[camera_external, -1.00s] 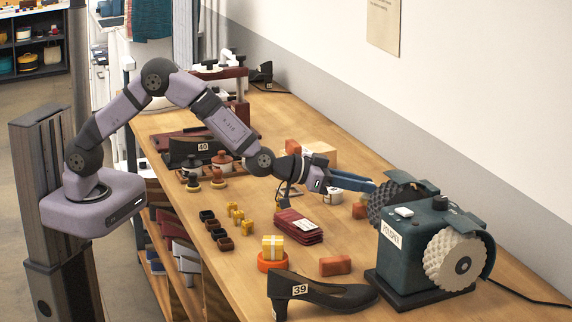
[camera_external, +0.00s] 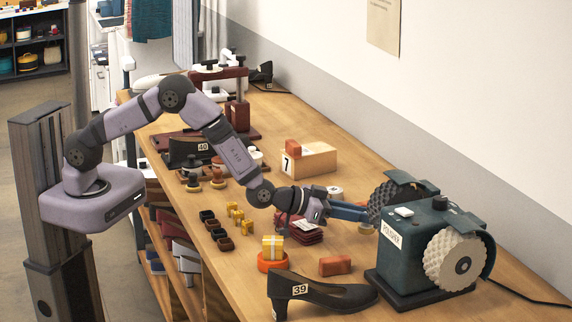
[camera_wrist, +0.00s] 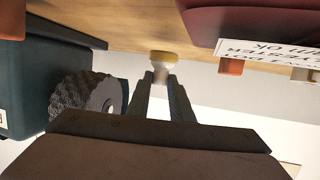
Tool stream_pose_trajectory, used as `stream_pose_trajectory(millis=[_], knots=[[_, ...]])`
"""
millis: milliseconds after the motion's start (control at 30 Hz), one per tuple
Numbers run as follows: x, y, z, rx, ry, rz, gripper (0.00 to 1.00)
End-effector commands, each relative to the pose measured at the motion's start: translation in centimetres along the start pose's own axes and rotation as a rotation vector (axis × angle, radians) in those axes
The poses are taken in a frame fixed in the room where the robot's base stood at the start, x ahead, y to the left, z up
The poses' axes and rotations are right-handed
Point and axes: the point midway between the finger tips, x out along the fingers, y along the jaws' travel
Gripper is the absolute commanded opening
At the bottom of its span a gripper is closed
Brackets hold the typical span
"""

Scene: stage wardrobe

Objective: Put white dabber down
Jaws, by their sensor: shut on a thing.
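My gripper (camera_external: 368,214) reaches low over the bench, right beside the polisher's dark wheel. It is shut on the white dabber (camera_wrist: 161,74). In the wrist view the dabber's pale handle sits between the two fingertips, and its tan pad (camera_wrist: 163,56) points away from my gripper toward the bench top. In the external view only the tan pad (camera_external: 366,229) shows, just under the fingertips; the handle is hidden by them. I cannot tell whether the pad touches the bench.
The teal polisher (camera_external: 408,255) stands close to the right. Dark red cases (camera_external: 304,234) lie left of the fingertips. An orange block (camera_external: 335,266), a black shoe (camera_external: 325,294) and a yellow checked block (camera_external: 272,246) are nearer. A wooden box (camera_external: 315,160) stands behind.

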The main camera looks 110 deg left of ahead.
Motion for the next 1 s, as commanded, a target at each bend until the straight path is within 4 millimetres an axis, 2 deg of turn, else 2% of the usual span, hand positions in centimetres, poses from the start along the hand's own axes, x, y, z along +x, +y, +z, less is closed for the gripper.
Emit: stream_pose_trajectory(millis=[200,667,700,733,1000], knots=[[0.6,0.0,1.8,0.0,0.001,0.0,0.0],[0.8,0.0,2.4,0.0,0.001,0.0,0.0],[0.7,0.0,2.3,0.0,0.001,0.0,0.29],[0.7,0.0,2.3,0.0,0.001,0.0,0.36],[0.7,0.0,2.3,0.0,0.0,0.0,0.39]])
